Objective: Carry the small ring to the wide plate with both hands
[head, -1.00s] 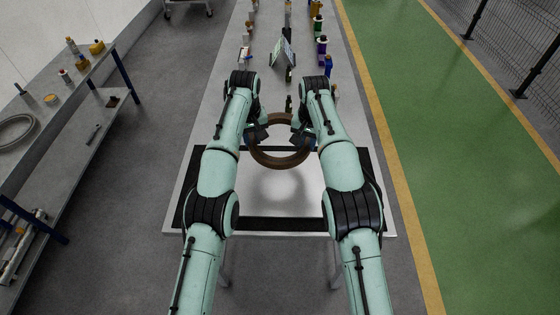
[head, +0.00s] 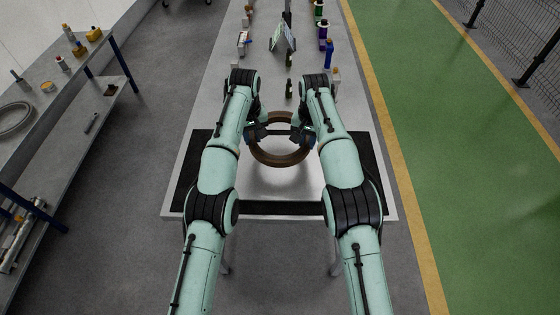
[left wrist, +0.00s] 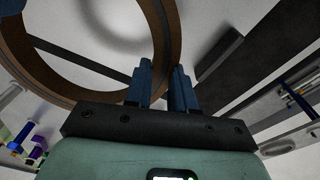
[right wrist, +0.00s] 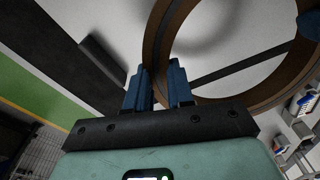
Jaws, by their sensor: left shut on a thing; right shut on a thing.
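The brown ring (head: 281,160) hangs in the air above the near end of the long table. My left gripper (head: 259,131) is shut on its left side, and my right gripper (head: 300,132) on its right side. In the left wrist view, the blue fingers (left wrist: 164,78) close on the ring's rim (left wrist: 173,35). In the right wrist view, the fingers (right wrist: 158,82) also close on the rim (right wrist: 153,45). The ring looks roughly level. Beneath it lies a pale flat surface (head: 280,186) bordered by black strips; I cannot tell whether this is the wide plate.
Several bottles, including a blue one (head: 328,54), and a small tilted panel (head: 283,38) stand farther along the table. A side bench (head: 62,95) with small parts is at left. A green walkway (head: 460,150) runs at right, with a fence beyond.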

